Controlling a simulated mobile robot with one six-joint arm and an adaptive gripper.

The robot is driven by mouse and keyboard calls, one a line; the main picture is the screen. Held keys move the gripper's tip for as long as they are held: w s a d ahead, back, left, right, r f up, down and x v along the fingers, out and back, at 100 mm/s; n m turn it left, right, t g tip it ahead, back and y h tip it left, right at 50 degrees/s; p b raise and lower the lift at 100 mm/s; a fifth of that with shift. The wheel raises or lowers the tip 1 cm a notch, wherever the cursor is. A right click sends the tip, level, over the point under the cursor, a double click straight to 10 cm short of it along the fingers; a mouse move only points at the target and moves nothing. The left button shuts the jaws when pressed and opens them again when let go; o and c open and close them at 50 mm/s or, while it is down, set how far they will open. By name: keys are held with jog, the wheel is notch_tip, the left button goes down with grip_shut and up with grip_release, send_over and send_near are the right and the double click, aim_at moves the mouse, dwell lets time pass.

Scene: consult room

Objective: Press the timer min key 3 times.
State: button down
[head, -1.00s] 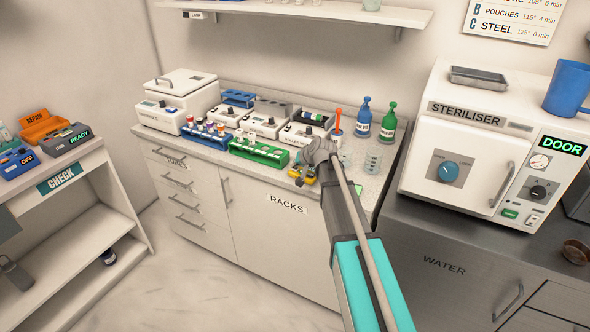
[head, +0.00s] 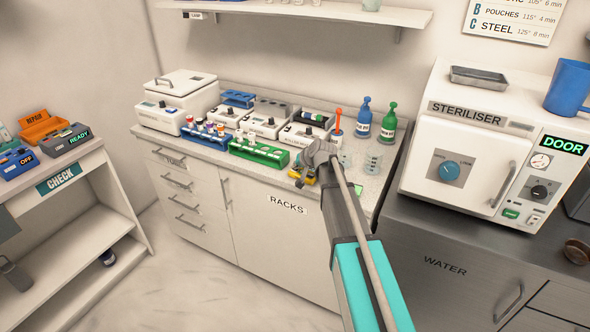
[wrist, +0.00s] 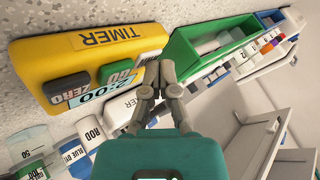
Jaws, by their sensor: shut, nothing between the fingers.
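The yellow timer (wrist: 85,52) lies on the counter, in the upper left of the wrist view. It shows a TIMER label, a dark ZERO key (wrist: 66,88), a green GO key (wrist: 115,72) and a display (wrist: 90,100) that appears to read 2:00. In the head view the timer (head: 311,181) is mostly hidden behind my gripper (head: 299,179).
A green rack (head: 258,152) stands close left of my gripper in the head view, with white devices behind it. Glass beakers (head: 373,160) and blue and green bottles (head: 388,124) stand to the right. The steriliser (head: 470,150) is farther right.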

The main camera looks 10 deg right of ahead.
jog(key=shift+r, duration=0.1)
jog(key=shift+r+p, duration=0.8)
jog(key=shift+p, duration=0.1)
jog(key=shift+r+p, duration=2.5)
dwell(0.4)
jog(key=shift+r+p, duration=1.9)
jog(key=shift+f, duration=0.2)
notch_tip(320, 180, down, 8)
jog(key=b, duration=0.9)
jog(key=shift+f, duration=0.25)
dwell(0.5)
